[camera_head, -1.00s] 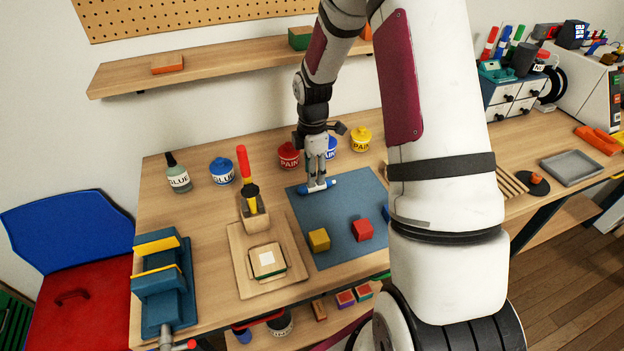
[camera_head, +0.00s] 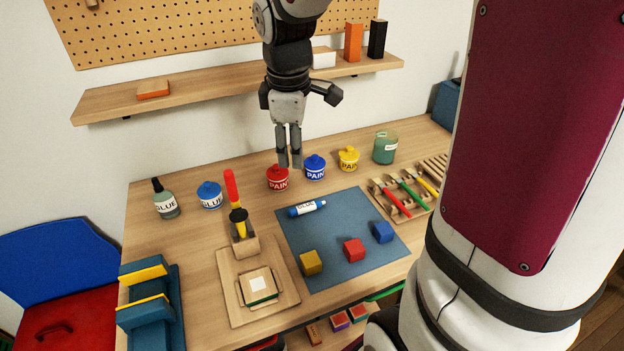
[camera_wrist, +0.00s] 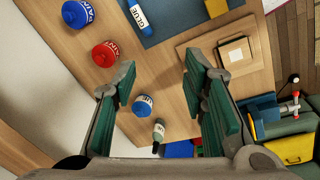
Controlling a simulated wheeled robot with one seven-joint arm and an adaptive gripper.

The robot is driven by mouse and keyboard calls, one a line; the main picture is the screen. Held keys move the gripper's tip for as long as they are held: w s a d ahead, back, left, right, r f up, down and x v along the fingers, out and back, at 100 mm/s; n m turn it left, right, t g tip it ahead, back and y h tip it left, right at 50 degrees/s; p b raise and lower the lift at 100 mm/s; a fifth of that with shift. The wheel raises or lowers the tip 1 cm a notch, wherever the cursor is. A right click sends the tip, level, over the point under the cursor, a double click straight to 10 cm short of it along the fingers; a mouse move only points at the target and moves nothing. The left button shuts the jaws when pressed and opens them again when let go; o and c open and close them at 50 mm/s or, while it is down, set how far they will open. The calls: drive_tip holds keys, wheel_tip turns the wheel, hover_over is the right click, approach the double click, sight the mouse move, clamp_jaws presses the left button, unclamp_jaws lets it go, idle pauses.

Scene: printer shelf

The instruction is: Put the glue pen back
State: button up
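The glue pen (camera_head: 307,208) is a small white and blue stick marked GLUE. It lies on its side on the blue mat (camera_head: 345,262), near the mat's far left edge. My gripper (camera_head: 289,160) hangs fingers-down above the back of the table, in front of the red paint pot in the head view. It is apart from the pen. In the wrist view its fingers (camera_wrist: 160,70) stand wide apart with nothing between them. The pen shows beyond them at the top of that view (camera_wrist: 140,17).
Red (camera_head: 278,179), blue (camera_head: 315,169) and yellow (camera_head: 348,160) paint pots line the back. A glue bottle (camera_head: 166,202) and blue glue pot (camera_head: 209,196) stand left. Several cubes lie on the mat.

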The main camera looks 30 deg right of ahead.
drive_tip(key=s+a+r+m+t, duration=0.1)
drive_tip(key=s+a+r+m, duration=0.1)
drive_tip(key=s, duration=0.4)
drive_tip(key=s+a+r+m+t, duration=0.1)
drive_tip(key=s+a+r+m, duration=0.2)
drive_tip(key=s, duration=0.3)
drive_tip(key=s+a+r+m+t+y, duration=0.1)
drive_tip(key=s+a+r+m, duration=0.1)
drive_tip(key=s+m, duration=0.3)
drive_tip(key=shift+s+a+r, duration=0.15)
drive_tip(key=shift+s+a, duration=0.15)
drive_tip(key=shift+s, duration=0.2)
